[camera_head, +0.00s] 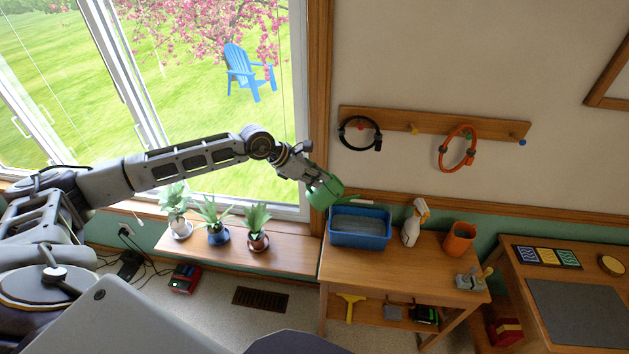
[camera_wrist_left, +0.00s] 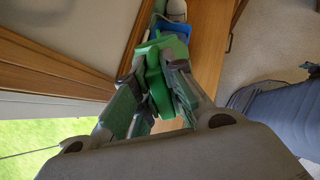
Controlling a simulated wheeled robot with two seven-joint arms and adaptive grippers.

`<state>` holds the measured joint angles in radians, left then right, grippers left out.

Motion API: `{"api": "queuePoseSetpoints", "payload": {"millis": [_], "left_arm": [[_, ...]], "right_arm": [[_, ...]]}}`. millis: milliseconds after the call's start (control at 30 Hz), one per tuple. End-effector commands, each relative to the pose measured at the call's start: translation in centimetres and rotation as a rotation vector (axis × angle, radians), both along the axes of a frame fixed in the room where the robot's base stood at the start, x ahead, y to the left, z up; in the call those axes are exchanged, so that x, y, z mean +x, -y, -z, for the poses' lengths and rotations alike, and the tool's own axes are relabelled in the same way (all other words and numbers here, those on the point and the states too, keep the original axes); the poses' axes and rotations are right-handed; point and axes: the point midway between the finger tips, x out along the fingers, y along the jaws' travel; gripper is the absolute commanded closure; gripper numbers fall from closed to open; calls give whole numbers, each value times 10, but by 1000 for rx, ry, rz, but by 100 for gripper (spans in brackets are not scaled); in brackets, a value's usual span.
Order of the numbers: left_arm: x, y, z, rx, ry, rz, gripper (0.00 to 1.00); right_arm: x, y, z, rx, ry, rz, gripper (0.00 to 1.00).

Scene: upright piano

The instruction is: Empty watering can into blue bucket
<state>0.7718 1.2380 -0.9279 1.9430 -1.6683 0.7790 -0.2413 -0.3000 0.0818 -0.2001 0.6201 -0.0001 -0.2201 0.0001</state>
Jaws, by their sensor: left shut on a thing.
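The green watering can (camera_head: 325,191) is held up in my left gripper (camera_head: 307,178), its spout pointing right over the blue bucket. In the left wrist view the can (camera_wrist_left: 160,72) sits between the fingers of my left gripper (camera_wrist_left: 160,105), which is shut on it. The blue bucket (camera_head: 360,240) is a rectangular tub with a greyish inside, standing on the left end of the wooden table, just below and right of the can. A bit of its blue rim shows beyond the can in the left wrist view (camera_wrist_left: 183,28). I cannot tell whether water is flowing. My right gripper is not in view.
Several potted plants (camera_head: 214,220) line the bench under the window. A peg rail (camera_head: 432,124) with two rings hangs above.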

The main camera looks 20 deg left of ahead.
Motion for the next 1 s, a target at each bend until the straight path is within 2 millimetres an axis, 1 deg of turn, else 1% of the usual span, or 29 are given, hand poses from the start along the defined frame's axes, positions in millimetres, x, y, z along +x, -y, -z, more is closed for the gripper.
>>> {"api": "queuePoseSetpoints", "payload": {"millis": [33, 233, 1000], "left_arm": [[2, 1, -3, 5, -2, 0, 100], [3, 2, -7, 23, -18, -3, 100], [3, 2, -7, 27, -22, -4, 100]], "right_arm": [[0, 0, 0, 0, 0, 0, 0], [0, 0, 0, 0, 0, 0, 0], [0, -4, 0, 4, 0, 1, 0]]}}
